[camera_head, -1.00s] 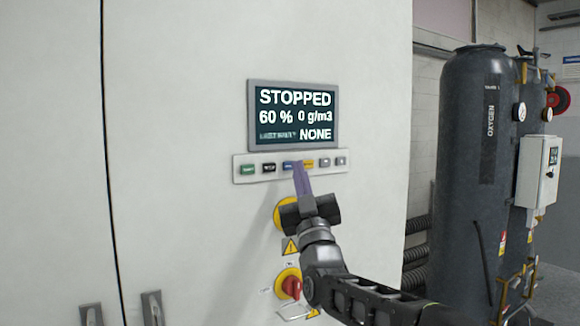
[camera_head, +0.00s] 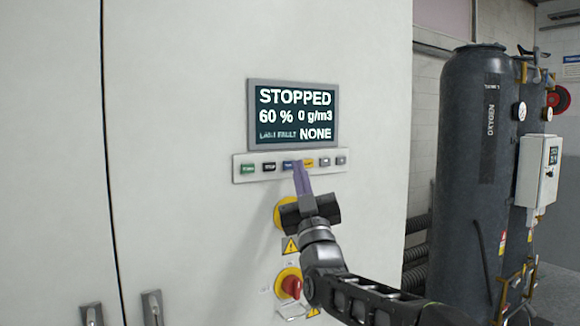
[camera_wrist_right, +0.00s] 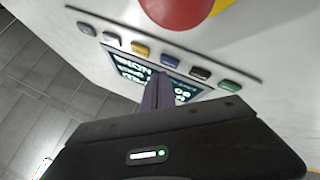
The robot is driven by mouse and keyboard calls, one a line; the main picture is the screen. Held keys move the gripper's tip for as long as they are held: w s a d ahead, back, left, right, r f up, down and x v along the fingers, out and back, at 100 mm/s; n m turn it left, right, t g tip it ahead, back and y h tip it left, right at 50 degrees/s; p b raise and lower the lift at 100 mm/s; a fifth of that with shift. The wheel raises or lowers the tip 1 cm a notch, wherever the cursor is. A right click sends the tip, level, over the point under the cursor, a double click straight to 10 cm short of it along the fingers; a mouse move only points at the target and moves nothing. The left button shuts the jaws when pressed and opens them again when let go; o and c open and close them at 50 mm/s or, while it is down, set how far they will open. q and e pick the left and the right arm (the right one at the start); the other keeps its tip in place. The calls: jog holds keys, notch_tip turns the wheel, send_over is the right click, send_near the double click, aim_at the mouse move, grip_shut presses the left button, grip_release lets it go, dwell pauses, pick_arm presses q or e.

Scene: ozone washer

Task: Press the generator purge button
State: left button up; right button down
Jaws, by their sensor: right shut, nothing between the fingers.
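A strip of coloured buttons (camera_head: 246,178) runs under the display on the white cabinet. From left to right in the head view it has a green button (camera_head: 247,169), a black one (camera_head: 269,167), a blue one (camera_head: 288,165), a yellow one (camera_head: 308,162) and two grey ones. The label on the blue button is too small to read. My right gripper (camera_head: 299,165) is shut and empty, its fingertips at the blue button, partly covering it; I cannot tell whether they touch. In the wrist view the fingertips (camera_wrist_right: 159,78) point close to the blue button (camera_wrist_right: 170,61). My left gripper is not in view.
The display (camera_head: 293,116) reads STOPPED, 60 %, 0 g/m3, NONE. Below the buttons are a yellow ring partly hidden by my gripper and a red knob (camera_head: 291,287) on a yellow plate. A dark oxygen tank (camera_head: 468,150) stands at the right.

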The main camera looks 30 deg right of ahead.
jog(key=shift+w, duration=0.1)
dwell(0.7)
jog(key=shift+w+b, duration=0.35)
jog(key=shift+w, duration=0.35)
dwell(0.7)
jog(key=shift+s+b, duration=0.8)
jog(key=shift+b, duration=0.3)
